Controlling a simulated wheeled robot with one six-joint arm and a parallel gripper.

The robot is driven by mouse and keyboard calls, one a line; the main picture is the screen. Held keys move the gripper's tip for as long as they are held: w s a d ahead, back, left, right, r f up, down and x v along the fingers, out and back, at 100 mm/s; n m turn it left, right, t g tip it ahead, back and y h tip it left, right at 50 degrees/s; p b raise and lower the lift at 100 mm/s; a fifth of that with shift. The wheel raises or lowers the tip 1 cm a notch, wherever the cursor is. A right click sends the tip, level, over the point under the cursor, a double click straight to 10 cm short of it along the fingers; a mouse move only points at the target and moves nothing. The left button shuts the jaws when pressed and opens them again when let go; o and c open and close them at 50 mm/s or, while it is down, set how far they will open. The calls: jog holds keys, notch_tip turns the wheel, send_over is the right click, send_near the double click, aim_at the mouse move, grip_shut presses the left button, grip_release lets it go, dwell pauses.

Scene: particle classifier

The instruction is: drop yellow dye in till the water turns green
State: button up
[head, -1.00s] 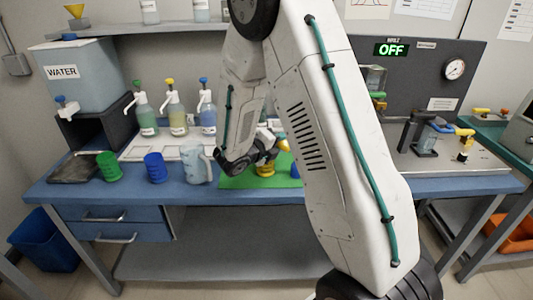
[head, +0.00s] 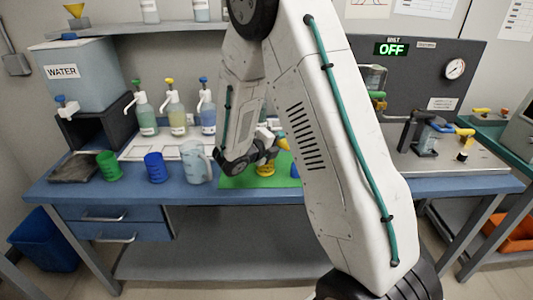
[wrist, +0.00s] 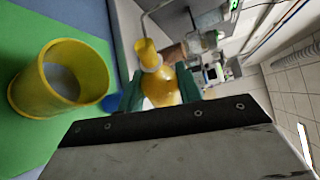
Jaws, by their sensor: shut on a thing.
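My gripper (wrist: 160,87) is shut on a yellow dye bottle (wrist: 160,92), with one teal finger on each side of it. The bottle has a pale collar and a yellow end. In the head view my gripper (head: 268,148) holds the bottle (head: 283,144) tilted, just above and behind a yellow cup (head: 265,169). The cup stands on a green mat (head: 232,180). In the wrist view the cup (wrist: 88,75) is left of the bottle and apart from it. Its contents look greyish, not clearly green.
A blue cup (head: 295,171) stands right of the yellow cup, partly hidden by my arm. A pitcher (head: 194,163), another blue cup (head: 155,168) and a green cup (head: 108,165) stand left. Several pump bottles (head: 176,117) and a water tank (head: 85,78) stand behind.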

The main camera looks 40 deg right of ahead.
jog(key=shift+r+n+p, duration=0.3)
jog(key=shift+n+p, duration=0.1)
jog(key=shift+n, duration=0.1)
dwell(1.4)
jog(key=shift+h, duration=0.3)
dwell(0.3)
